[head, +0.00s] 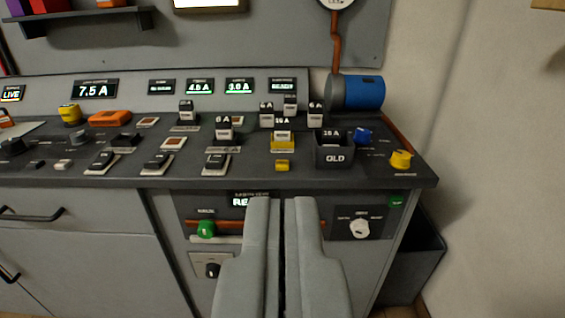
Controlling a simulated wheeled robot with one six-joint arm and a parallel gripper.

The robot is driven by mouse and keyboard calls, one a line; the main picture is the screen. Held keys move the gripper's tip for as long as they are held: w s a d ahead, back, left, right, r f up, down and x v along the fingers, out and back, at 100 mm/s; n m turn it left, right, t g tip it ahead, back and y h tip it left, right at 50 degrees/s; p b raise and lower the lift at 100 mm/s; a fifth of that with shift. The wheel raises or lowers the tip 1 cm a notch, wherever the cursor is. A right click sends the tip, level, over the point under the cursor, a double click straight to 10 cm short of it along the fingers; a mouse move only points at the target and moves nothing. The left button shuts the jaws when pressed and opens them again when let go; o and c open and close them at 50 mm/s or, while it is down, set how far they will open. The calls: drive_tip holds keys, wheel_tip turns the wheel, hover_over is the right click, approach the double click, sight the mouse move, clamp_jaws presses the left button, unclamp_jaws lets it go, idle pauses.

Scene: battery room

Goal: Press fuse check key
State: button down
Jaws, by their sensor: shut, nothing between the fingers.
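My gripper (281,203) is shut and empty. Its grey fingers point up the picture, with their tips in front of the console's front panel, below the worktop edge. A small yellow key (282,166) sits on the worktop (200,183) just above the fingertips in the picture, apart from them. A yellow-fronted block with a white label (282,140) stands right behind it. I cannot read any label that names the fuse check key. The fingers hide part of the front panel and its display (240,202).
A dark bin marked OLD (334,158) stands right of the yellow key. Several fuse blocks, including one marked 6 A (223,130), stand around it. Black rocker switches (216,163) lie to the left. A green knob (206,229) and white knob (360,228) flank the fingers.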

idle(0.8)
drive_tip(key=m+g, duration=0.8)
hover_over(282, 166)
wheel_tip(282, 166, down, 11)
drive_tip(key=shift+w+f+y, duration=0.15)
drive_tip(key=shift+f+y, duration=0.2)
drive_tip(key=shift+y, duration=0.15)
drive_tip(key=shift+f, duration=0.15)
drive_tip(key=shift+f, duration=4.25)
drive_tip(key=shift+f, duration=0.1)
drive_tip(key=shift+f, duration=0.3)
